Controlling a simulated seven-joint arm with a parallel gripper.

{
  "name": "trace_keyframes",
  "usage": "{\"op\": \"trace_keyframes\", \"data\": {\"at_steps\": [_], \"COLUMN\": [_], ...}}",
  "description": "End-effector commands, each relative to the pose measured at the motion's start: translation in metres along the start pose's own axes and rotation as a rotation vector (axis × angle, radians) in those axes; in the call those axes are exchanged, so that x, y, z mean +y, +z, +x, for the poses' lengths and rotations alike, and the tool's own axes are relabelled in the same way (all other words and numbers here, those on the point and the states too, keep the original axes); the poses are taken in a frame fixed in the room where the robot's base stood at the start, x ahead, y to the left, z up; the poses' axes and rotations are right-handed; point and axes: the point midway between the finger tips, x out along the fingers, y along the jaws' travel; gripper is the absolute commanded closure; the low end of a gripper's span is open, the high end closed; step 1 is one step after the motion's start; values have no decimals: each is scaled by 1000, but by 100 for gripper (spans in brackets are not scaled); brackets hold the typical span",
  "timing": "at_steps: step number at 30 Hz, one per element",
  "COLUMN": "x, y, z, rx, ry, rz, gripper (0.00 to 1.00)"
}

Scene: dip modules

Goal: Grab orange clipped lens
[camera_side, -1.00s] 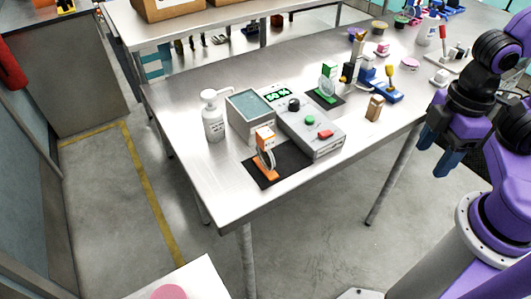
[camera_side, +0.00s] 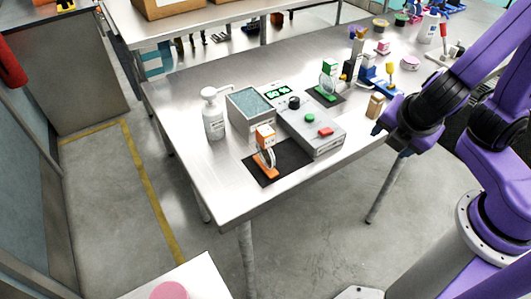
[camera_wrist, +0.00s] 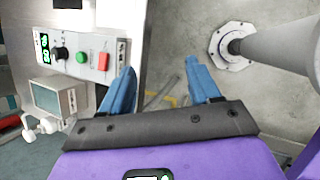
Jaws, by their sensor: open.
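The orange clipped lens (camera_side: 265,155) stands upright on a black mat (camera_side: 291,159) near the front left of the steel table in the side view. It has an orange base, a round clear lens and an orange-and-white block at its top. I cannot make it out in the wrist view. My gripper (camera_wrist: 162,82) is open, with two blue fingers apart and nothing between them. In the side view it is at the table's front right edge, well to the right of the lens, and its fingers are mostly hidden.
A grey control box (camera_side: 318,133) with green and red buttons stands between my gripper and the lens. A water bath (camera_side: 250,108) and white pump bottle (camera_side: 213,118) stand behind the lens. A green clipped lens (camera_side: 328,80) is farther back. A small wooden block (camera_side: 375,105) is near my gripper.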

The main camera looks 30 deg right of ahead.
Motion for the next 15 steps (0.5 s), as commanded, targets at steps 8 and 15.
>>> {"op": "trace_keyframes", "data": {"at_steps": [8, 15], "x": [61, 88], "y": [-61, -127], "z": [-15, -44], "rx": [-234, -387], "ry": [342, 606], "rz": [-561, -927], "gripper": [38, 38]}}
